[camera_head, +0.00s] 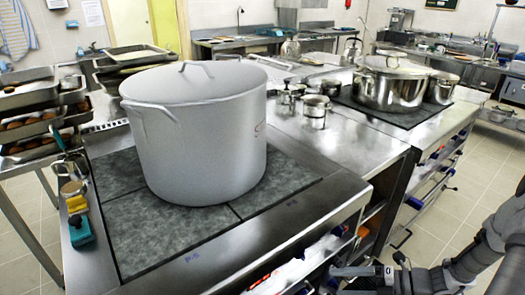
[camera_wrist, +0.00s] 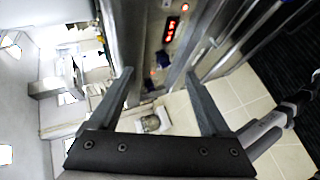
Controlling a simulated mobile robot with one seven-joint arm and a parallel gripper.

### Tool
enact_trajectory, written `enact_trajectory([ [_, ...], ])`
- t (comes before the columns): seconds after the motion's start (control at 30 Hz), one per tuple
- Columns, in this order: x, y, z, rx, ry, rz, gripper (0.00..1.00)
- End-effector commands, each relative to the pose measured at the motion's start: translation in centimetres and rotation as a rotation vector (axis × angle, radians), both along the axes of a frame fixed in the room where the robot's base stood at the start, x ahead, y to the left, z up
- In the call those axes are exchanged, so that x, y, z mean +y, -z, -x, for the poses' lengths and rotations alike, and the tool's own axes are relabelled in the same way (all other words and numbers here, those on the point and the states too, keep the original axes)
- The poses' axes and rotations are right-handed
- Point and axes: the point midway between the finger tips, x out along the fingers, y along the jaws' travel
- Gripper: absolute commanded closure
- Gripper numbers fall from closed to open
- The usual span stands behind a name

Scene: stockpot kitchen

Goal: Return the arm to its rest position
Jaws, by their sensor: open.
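My gripper (camera_wrist: 159,76) is open, with its two dark fingers apart and nothing between them in the wrist view. In the head view my gripper (camera_head: 350,276) is at the lower right, low beside the front of the steel cooking counter (camera_head: 350,195). My dark arm reaches in from the right edge of that view. A large grey lidded stockpot (camera_head: 200,140) stands upright on the counter's dark hob, well to the left of and above my gripper.
A shiny lidded pot (camera_head: 391,84) and several small steel pots (camera_head: 315,108) stand farther back. Racks of trays (camera_head: 30,120) are at the left. The counter front with shelves and a red display (camera_wrist: 172,28) is close to my gripper. Tiled floor (camera_head: 460,205) is clear at the right.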

Motion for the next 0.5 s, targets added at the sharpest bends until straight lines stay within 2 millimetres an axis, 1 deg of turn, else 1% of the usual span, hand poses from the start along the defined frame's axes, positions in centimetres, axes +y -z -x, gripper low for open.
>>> enact_trajectory([
  [0.03,0.3,-1.5,0.0,-0.077,-0.093,0.084,0.19],
  [0.2,1.0,-5.3,0.4,-0.344,-0.412,0.321,0.19],
  [0.37,1.6,-9.0,0.8,-0.597,-0.725,0.514,0.19],
  [0.5,2.1,-12.5,1.1,-0.82,-1.009,0.662,0.19],
])
